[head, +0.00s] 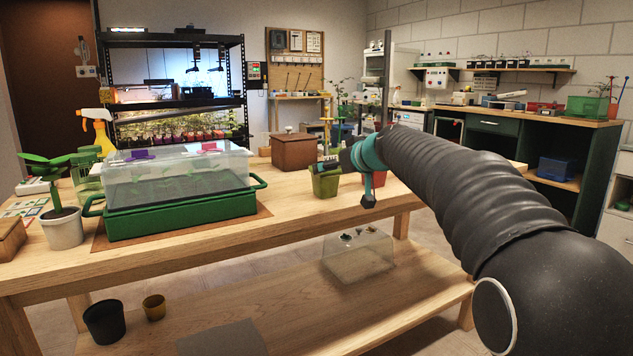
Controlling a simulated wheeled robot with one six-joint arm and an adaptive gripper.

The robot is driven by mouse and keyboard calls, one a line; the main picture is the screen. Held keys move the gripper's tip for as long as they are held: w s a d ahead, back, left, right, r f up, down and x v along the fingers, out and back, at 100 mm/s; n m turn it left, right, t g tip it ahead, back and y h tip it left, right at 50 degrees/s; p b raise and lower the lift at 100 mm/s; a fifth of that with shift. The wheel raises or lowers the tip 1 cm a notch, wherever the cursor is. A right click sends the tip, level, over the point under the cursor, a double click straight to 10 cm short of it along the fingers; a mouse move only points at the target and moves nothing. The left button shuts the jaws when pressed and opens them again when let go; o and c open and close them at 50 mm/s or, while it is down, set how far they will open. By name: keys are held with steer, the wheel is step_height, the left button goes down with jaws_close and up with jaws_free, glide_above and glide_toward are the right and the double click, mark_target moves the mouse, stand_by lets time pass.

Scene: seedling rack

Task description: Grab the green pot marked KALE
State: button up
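A small green pot (325,184) with a seedling stands near the right end of the wooden table. I cannot read any marking on it, so I cannot confirm KALE. My gripper (350,182) is at the far end of my dark, ribbed arm, just right of the green pot in the picture. One dark fingertip hangs down to the right of the pot, and other dark gripper parts are close to its upper right. My arm hides how the fingers sit, and I cannot tell whether they touch the pot. A red pot (380,179) is partly hidden behind my gripper.
A green propagator tray (180,215) with a clear lid fills the table's middle left. A brown box (293,151) stands behind the green pot. A white pot (63,231) with a plant is at left. The table's front strip is clear.

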steer(key=shift+r+p+x, duration=0.15)
steer(key=shift+p+x, duration=0.25)
steer(key=shift+x, duration=0.95)
steer(key=shift+r+p+x, duration=0.1)
steer(key=shift+p+x, duration=0.25)
steer(key=shift+x, duration=1)
steer(key=shift+a, duration=0.15)
steer(key=c, duration=1.3)
